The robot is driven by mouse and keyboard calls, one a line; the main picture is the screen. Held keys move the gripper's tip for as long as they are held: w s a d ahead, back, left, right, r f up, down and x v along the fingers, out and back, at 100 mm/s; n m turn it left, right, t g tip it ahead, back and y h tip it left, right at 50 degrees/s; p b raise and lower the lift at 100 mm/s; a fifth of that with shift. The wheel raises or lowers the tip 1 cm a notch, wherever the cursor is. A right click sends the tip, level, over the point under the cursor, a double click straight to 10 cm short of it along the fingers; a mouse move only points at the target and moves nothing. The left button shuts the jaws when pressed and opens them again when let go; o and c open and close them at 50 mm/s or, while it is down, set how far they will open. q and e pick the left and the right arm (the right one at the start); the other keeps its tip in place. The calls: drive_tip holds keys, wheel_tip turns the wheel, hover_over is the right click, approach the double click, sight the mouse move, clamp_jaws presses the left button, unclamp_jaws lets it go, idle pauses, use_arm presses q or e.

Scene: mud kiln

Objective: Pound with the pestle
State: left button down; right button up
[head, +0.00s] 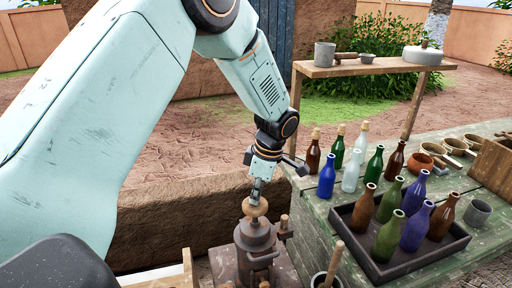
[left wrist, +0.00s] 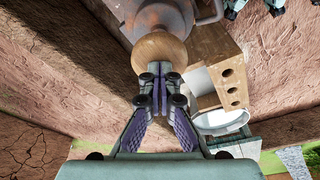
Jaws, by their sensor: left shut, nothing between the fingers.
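My left gripper (head: 257,188) points down at a round wooden knob (head: 255,206) on top of a dark metal device (head: 255,236). Its fingers are shut with nothing between them. In the left wrist view the closed fingertips (left wrist: 160,72) are right at the knob (left wrist: 158,50); whether they touch it I cannot tell. A wooden stick (head: 334,262), possibly the pestle, leans in a pot (head: 325,280) at the bottom edge, right of the gripper. The pot is partly cut off. My right gripper is not in view.
A green bench (head: 315,214) at the right holds several bottles, a dark tray (head: 376,268) of bottles, bowls and a grey cup (head: 477,212). A raised wooden shelf (head: 385,66) stands behind. A mud wall (head: 180,225) lies behind the device.

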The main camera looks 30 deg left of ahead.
use_arm(q)
wheel_tip(320, 180, up, 18)
drive_tip(key=p, duration=0.9)
wheel_tip(320, 180, down, 19)
drive_tip(key=b, duration=1.1)
drive_tip(key=shift+f, duration=0.2)
wheel_tip(320, 180, up, 20)
drive_tip(key=p, duration=1.1)
drive_tip(key=shift+f, duration=0.25)
drive_tip(key=shift+r, duration=2.5)
